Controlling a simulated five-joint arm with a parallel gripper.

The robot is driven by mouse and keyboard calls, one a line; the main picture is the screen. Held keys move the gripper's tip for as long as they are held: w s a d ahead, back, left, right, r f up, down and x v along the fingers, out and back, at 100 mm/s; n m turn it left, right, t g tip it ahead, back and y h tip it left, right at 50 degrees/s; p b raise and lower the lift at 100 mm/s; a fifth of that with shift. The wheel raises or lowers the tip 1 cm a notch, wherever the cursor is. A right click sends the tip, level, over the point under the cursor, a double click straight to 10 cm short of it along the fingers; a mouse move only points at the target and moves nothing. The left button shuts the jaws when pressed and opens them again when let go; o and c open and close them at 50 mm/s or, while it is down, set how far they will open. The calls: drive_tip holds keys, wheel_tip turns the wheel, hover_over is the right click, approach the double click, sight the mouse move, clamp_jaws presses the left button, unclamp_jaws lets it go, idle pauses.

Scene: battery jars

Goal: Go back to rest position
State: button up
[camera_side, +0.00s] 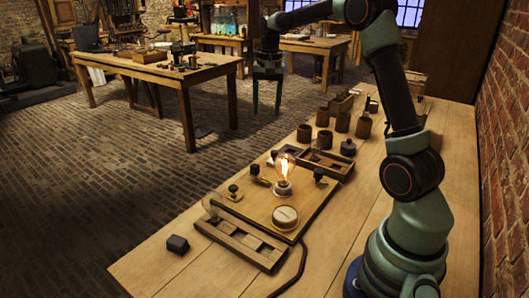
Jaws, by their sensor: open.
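My gripper (267,92) hangs from the raised arm at the top middle of the side view, fingers pointing down. Its two dark fingers are apart, with nothing seen between them. It is high up, clear of the things on the table. A wooden board (318,212) lies on the table (160,262). On it stand a glowing bulb (283,178), a round pale-faced dial (285,216) and several dark knobs.
A slotted wooden tray (240,245) lies at the board's front edge, with a dark block (177,244) to its left. Behind the board are an open wooden box (326,163) and several brown jars (324,138). A brick wall (505,150) rises at the right.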

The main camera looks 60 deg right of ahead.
drive_tip(key=s+a+r+n+t, duration=0.1)
drive_tip(key=s+a+r+n, duration=0.2)
drive_tip(key=a, duration=0.3)
drive_tip(key=s+a+r+n+t, duration=0.1)
drive_tip(key=s+a+r+n, duration=0.2)
drive_tip(key=a, duration=0.3)
drive_tip(key=s+a+f+n+t, duration=0.2)
drive_tip(key=s+a+n, duration=0.4)
drive_tip(key=s+a, duration=0.3)
drive_tip(key=shift+s+f+t, duration=0.3)
drive_tip(key=shift+s+f, duration=0.15)
drive_tip(key=shift+f, duration=0.1)
